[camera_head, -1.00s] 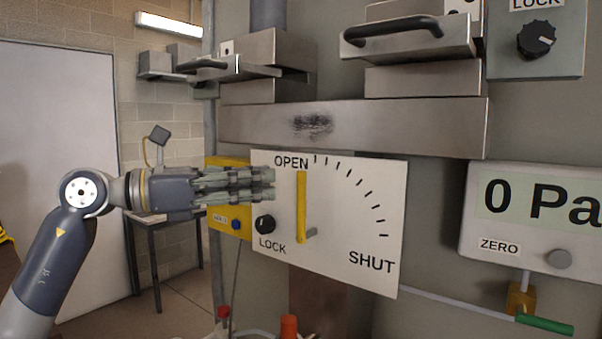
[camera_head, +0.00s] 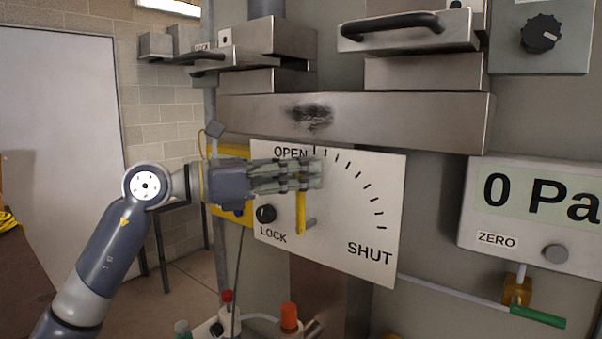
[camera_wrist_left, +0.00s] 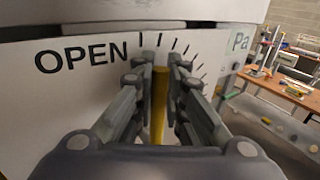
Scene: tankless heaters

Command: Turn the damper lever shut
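The damper lever is a yellow bar (camera_head: 301,212) standing upright on a white plate (camera_head: 345,220), pointing at the OPEN mark. The plate's SHUT mark is at lower right. My left gripper (camera_head: 318,173) reaches across the lever's upper part in the head view and hides it. In the left wrist view the lever (camera_wrist_left: 159,105) stands between the two fingers of my gripper (camera_wrist_left: 163,68). The fingers look apart, one on each side, close to the bar; firm contact does not show. My right gripper is not in view.
A black LOCK knob (camera_head: 266,213) sits on the plate, left of the lever. A steel beam (camera_head: 400,120) runs just above the plate. A gauge reading 0 Pa (camera_head: 535,205) is at right. Bottles with red and orange caps (camera_head: 289,316) stand below.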

